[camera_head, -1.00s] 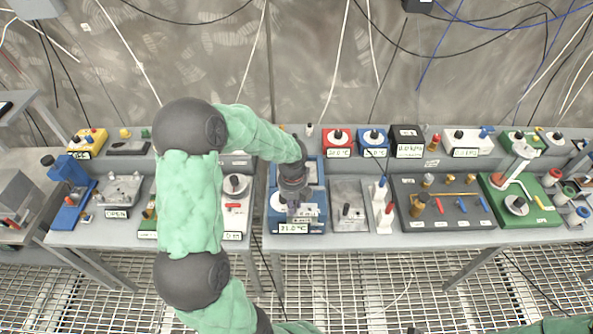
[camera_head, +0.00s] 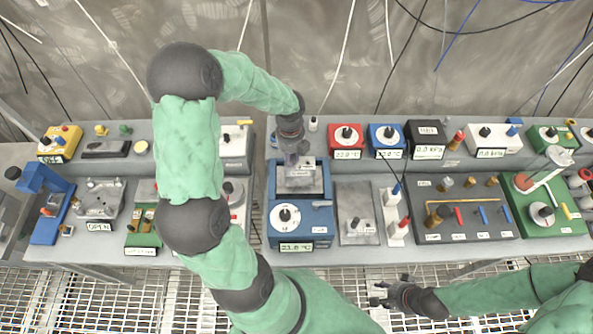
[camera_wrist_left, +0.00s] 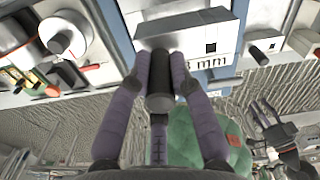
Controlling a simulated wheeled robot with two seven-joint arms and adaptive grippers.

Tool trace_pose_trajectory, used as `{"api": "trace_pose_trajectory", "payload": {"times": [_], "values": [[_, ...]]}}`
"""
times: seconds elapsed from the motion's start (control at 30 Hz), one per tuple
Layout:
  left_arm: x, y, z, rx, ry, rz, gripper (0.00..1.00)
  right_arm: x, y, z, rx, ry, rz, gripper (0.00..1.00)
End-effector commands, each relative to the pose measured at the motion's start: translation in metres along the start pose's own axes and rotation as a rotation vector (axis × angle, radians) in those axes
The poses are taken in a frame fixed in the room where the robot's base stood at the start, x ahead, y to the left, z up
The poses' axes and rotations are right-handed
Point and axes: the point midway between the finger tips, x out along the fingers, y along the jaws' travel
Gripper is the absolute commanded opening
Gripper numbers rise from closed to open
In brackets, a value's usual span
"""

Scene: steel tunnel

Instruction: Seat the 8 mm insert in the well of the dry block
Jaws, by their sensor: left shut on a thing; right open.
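The dry block (camera_head: 307,228) is a blue box with a white dial and a lit display, on the bench in the middle of the head view. The 8 mm insert (camera_head: 299,182) is a pale metal block over the rear part of the dry block; its "mm" label shows in the wrist view (camera_wrist_left: 222,32). My left gripper (camera_head: 293,158) is shut on the insert's dark round handle (camera_wrist_left: 160,75). The well is hidden beneath the insert, and I cannot tell how deep the insert sits. My right gripper (camera_head: 380,294) is open and empty, in front of the bench over the floor grating.
A grey plate with a knob (camera_head: 357,228) and a white stand with red and blue parts (camera_head: 393,215) stand right of the dry block. Red (camera_head: 346,137) and blue (camera_head: 385,138) display boxes stand behind. My left arm covers bench items on the left.

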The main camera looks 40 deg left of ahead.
Motion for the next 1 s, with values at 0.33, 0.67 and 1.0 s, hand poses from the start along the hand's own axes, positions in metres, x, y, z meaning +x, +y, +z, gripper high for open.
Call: {"api": "trace_pose_trajectory", "payload": {"times": [0.33, 0.67, 1.0], "values": [[0.053, 0.0, 0.0, -0.001, 0.002, 0.001, 0.0, 0.006, 0.002, 0.0, 0.0, 0.0, 0.0, 0.46], [0.082, 0.001, -0.001, 0.0, 0.003, 0.003, 0.0, 0.009, 0.003, 0.0, 0.0, 0.0, 0.0, 0.46], [0.094, 0.0, 0.0, 0.0, 0.0, 0.0, 0.0, 0.011, 0.004, 0.0, 0.0, 0.0, 0.0, 0.46]]}}
